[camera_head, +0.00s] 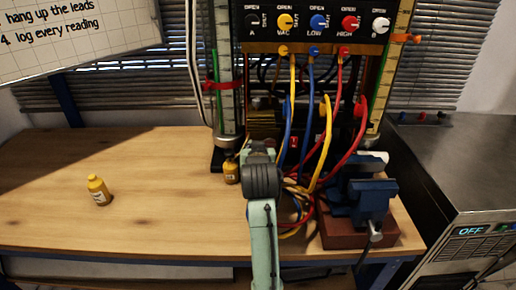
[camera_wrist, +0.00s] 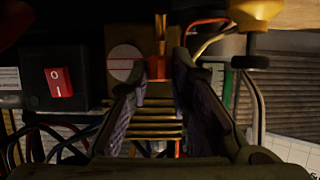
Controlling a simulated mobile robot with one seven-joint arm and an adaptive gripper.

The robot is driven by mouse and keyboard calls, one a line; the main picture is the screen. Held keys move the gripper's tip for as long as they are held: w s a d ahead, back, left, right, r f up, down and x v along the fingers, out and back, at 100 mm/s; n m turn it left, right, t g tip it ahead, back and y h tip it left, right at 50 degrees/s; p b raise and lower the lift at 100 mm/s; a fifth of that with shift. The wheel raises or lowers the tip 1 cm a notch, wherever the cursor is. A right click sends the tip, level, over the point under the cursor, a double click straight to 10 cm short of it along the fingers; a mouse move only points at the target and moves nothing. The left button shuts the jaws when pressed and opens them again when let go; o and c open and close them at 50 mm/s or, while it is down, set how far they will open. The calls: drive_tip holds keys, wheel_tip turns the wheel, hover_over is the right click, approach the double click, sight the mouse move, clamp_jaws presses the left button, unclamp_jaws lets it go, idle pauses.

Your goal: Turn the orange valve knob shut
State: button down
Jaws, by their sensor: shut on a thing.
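The orange valve knob (camera_wrist: 158,68) shows in the wrist view as a small orange piece between the fingertips, in front of a brass-coloured block. My gripper (camera_wrist: 160,78) has a dark textured finger on each side of it and is shut on it. The fingers cover part of the knob, and its turn angle is hard to read. In the head view my pale green arm reaches to the lower part of the rig, and its dark wrist hides the gripper and the knob.

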drive_tip(key=shift+a+m+h, duration=0.15)
drive_tip(key=shift+m+h, duration=0.85)
drive_tip(key=shift+h, duration=0.2)
drive_tip(key=c, duration=1.7)
unclamp_jaws()
drive_tip(key=v, duration=1.2)
drive_tip(key=shift+w+r, duration=0.1)
drive_tip(key=shift+r, duration=0.05)
